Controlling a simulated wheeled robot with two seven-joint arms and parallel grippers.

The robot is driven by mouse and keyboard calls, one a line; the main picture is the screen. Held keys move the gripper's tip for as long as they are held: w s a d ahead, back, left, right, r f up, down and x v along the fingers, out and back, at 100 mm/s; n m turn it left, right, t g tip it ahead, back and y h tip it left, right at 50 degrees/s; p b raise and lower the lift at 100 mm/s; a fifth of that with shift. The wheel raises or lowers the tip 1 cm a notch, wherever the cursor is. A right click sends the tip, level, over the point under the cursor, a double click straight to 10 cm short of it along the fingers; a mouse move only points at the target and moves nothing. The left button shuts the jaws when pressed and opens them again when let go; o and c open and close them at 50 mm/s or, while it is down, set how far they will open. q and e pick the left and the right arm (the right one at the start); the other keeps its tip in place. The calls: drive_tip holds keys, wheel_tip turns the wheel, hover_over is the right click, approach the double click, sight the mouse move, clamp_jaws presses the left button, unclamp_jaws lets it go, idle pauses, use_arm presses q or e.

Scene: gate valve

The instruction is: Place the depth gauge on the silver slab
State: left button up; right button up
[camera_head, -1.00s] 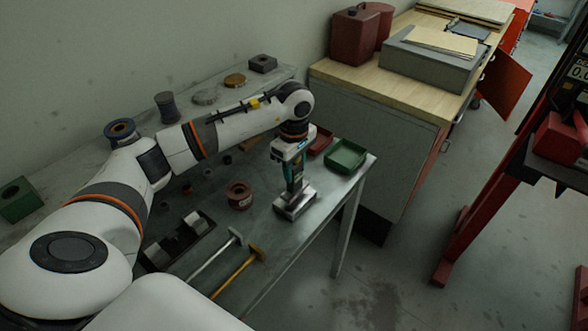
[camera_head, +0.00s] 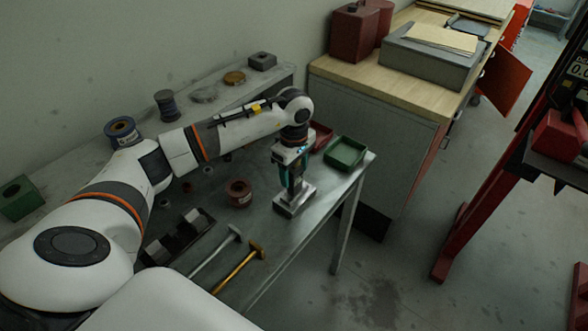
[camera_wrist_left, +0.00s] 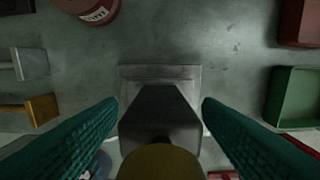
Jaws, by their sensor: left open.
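The silver slab (camera_head: 289,208) lies on the grey metal table near its right end. My left gripper (camera_head: 292,187) points down, directly above it. In the left wrist view the slab (camera_wrist_left: 188,72) shows as a pale square plate behind a dark grey block-like body, which I take to be the depth gauge (camera_wrist_left: 160,108). The gauge stands over the slab, between my two teal fingers (camera_wrist_left: 160,120). The fingers are open, with a visible gap on each side of it. A dull yellow round part shows at the bottom of that view. Whether the gauge fully touches the slab is hard to tell. My right gripper is out of view.
A green tray (camera_head: 346,153) and a red tray (camera_head: 320,138) sit just beyond the slab. A reddish spool (camera_head: 239,193), a black holder (camera_head: 178,239) and two hammers (camera_head: 238,262) lie to the left and front. A wooden-topped cabinet (camera_head: 378,87) stands behind the table.

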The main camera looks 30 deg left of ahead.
use_arm(q)
wheel_tip(320, 180, up, 11)
drive_tip(key=b, duration=0.4)
drive_tip(key=shift+f, duration=0.15)
drive_tip(key=shift+r, duration=0.7)
